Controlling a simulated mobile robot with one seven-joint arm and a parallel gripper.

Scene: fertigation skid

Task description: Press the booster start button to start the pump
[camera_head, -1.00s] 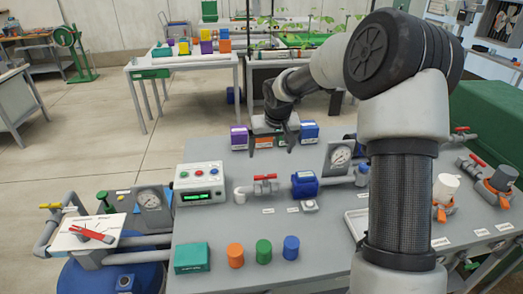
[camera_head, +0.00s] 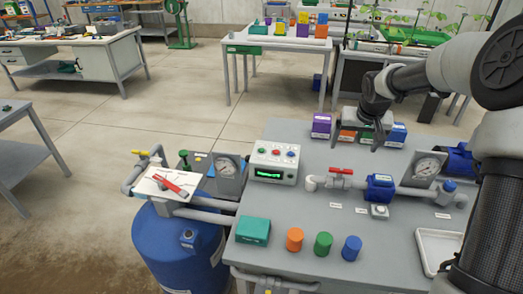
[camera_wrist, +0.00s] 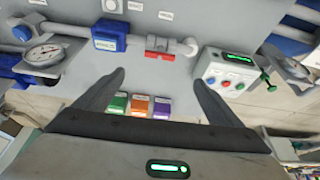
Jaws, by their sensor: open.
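The control box (camera_head: 273,163) is light grey, with a lit green display and a row of coloured buttons, one of them red (camera_head: 276,152). It stands on the grey bench left of the red-handled valve. A small white box with a round button (camera_head: 380,211) sits in front of the blue pump (camera_head: 381,187). Labels are too small to read, so I cannot tell which is the booster start button. My gripper (camera_head: 370,136) is open and empty above the bench's back part. In the wrist view the control box (camera_wrist: 225,72) lies right of my open fingers (camera_wrist: 159,78), apart from them.
Purple (camera_head: 321,126), orange and blue boxes stand at the bench's back, near my gripper. A pressure gauge (camera_head: 228,170) stands left of the control box. A teal box (camera_head: 253,232) and coloured cylinders (camera_head: 323,245) stand in front. A blue tank (camera_head: 180,245) is at the left.

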